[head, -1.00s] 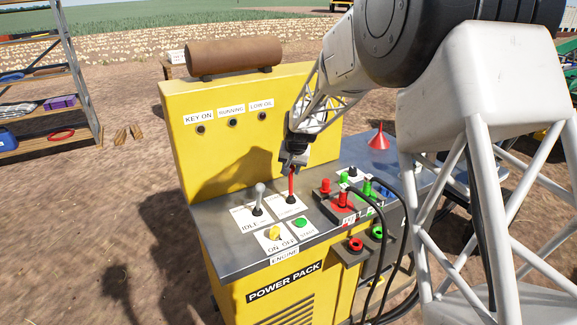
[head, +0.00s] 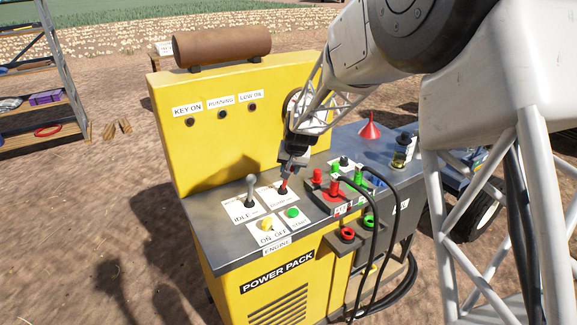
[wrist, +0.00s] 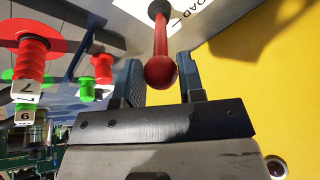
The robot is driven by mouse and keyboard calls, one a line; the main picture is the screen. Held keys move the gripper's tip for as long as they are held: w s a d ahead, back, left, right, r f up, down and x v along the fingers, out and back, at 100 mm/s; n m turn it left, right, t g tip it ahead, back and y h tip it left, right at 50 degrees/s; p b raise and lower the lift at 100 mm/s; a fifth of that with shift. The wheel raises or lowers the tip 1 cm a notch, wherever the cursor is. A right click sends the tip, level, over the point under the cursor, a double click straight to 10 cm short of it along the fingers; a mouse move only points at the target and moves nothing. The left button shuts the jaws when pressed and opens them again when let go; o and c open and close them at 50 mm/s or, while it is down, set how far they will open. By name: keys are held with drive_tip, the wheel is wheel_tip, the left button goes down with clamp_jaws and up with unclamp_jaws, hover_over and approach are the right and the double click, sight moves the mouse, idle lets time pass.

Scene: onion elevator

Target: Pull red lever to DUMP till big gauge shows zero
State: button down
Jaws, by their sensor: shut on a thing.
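The red lever (head: 284,187) rises from a white label plate on the steel top of the yellow power pack. My gripper (head: 289,172) comes down on it from above and hides its upper end. In the wrist view the red lever (wrist: 160,45), with its round red knob, lies between the two fingers of my gripper (wrist: 159,76), which is shut on it. Letters ending in "OAD" show beside the lever's base. A round dark-rimmed thing (head: 291,100) on the yellow panel, possibly the big gauge, is mostly behind my arm, and no reading shows.
A grey-knobbed lever (head: 250,188) by an IDLE label stands just left. Red and green couplings (head: 335,187) with black hoses (head: 375,255) crowd the right. A red funnel (head: 369,128) stands behind.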

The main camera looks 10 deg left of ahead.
drive_tip(key=shift+s+d+f, duration=0.2)
drive_tip(key=shift+d+f, duration=0.1)
drive_tip(key=shift+f, duration=0.15)
drive_tip(key=c, duration=0.8)
unclamp_jaws()
drive_tip(key=shift+r, duration=0.1)
drive_tip(key=shift+o, duration=0.2)
drive_tip(key=shift+a+r, duration=0.1)
drive_tip(key=shift+w+r, duration=0.1)
drive_tip(key=shift+r, duration=0.35)
drive_tip(key=v, duration=0.7)
